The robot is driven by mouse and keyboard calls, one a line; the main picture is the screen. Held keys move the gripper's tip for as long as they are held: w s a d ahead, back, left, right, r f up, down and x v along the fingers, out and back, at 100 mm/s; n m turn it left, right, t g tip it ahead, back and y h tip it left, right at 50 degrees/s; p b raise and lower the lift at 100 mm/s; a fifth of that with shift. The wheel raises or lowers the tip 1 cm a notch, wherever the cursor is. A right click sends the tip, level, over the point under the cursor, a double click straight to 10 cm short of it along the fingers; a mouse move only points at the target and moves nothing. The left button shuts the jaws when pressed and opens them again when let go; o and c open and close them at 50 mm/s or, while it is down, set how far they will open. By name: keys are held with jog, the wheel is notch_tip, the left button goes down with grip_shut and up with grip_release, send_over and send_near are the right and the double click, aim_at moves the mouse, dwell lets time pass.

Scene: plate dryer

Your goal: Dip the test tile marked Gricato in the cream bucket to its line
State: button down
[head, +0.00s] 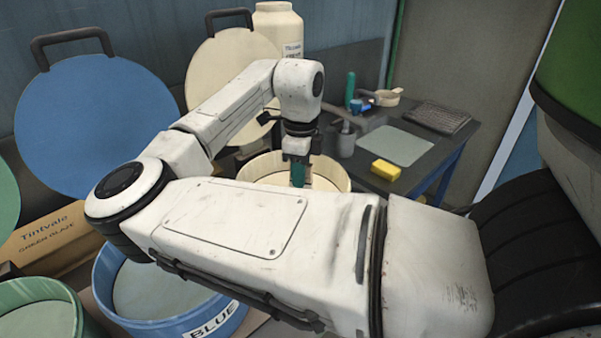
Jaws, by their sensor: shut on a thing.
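The cream bucket (262,165) stands open behind my forearm, which hides its front and most of its inside. My gripper (298,160) points down over the bucket's opening. It is shut on a small narrow teal piece, apparently the test tile (298,177), which hangs upright inside the rim's outline. No mark or line can be read on it. My forearm cuts off the view below, so I cannot tell whether its lower end touches the glaze.
A blue bucket (215,318) and a green bucket (75,318) stand at left front. Blue (90,125) and cream (215,75) lids lean behind. A dark table (425,165) at right holds a yellow sponge (385,170), a pale mat (395,146) and a rack (438,118).

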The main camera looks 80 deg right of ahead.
jog(key=shift+r+p, duration=2.45)
jog(key=shift+r, duration=0.5)
